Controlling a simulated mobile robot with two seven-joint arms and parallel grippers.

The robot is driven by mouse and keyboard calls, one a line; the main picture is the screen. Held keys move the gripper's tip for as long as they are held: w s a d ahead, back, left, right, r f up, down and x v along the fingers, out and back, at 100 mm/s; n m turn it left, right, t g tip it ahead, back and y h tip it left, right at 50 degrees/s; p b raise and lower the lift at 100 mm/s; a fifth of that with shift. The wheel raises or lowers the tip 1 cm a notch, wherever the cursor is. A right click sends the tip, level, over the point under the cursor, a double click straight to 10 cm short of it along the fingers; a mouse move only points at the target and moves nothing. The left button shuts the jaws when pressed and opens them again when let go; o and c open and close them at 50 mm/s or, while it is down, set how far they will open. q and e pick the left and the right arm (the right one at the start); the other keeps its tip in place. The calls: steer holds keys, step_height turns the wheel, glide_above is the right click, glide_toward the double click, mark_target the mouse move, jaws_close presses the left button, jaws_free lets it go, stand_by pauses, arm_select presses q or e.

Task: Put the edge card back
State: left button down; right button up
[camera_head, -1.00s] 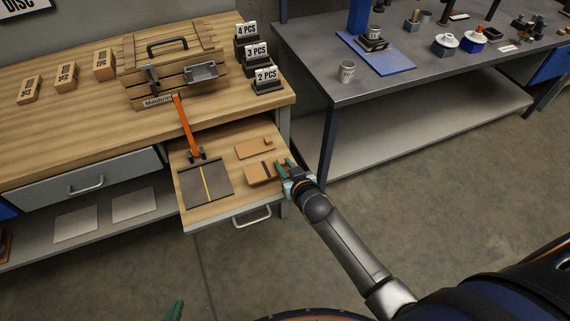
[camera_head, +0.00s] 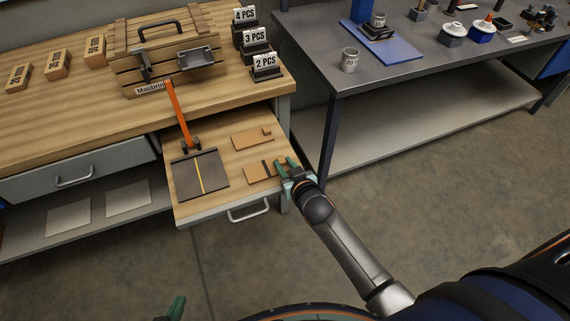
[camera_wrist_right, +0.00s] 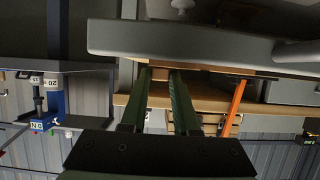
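The drawer (camera_head: 215,212) is pulled out, and two thin tan cards are at its right side. The rear card (camera_head: 250,141) lies flat with a small block at its right end. The front card (camera_head: 257,174) has a dark stripe; I cannot read which is the edge card. My right gripper (camera_head: 286,164) reaches over the drawer's right side at the front card's right end. In the right wrist view its green fingers (camera_wrist_right: 160,76) close on a small tan piece, apparently this card's end. Only a green fingertip of my left gripper (camera_head: 177,309) shows at the bottom edge.
A dark panel with a yellow line (camera_head: 200,175) and an orange lever (camera_head: 180,112) are left of the cards. A wooden crate (camera_head: 125,62) and number signs (camera_head: 266,64) stand on the bench behind. A grey table (camera_head: 410,75) is to the right.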

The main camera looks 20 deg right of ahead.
steer(key=o, duration=0.4)
steer(key=shift+s+r, duration=0.2)
steer(key=shift+r, duration=0.1)
steer(key=p+v, duration=0.2)
steer(key=v, duration=0.9)
steer(key=s+f+g, duration=0.1)
steer(key=s+f, duration=0.2)
steer(key=s, duration=0.1)
steer(key=s+a+f+n+g+y, duration=0.1)
steer(key=s+f, duration=0.2)
steer(key=s, duration=0.2)
steer(key=s+f+g+y, duration=0.1)
steer(key=s+f+g, duration=0.1)
steer(key=s+f, duration=0.1)
steer(key=shift+s+a+f+n, duration=0.1)
steer(key=shift+s+f+n, duration=0.05)
steer(key=shift+s, duration=0.25)
steer(key=shift+s+a+f+n, duration=0.1)
steer(key=shift+s+f+n, duration=0.05)
steer(key=shift+s, duration=0.3)
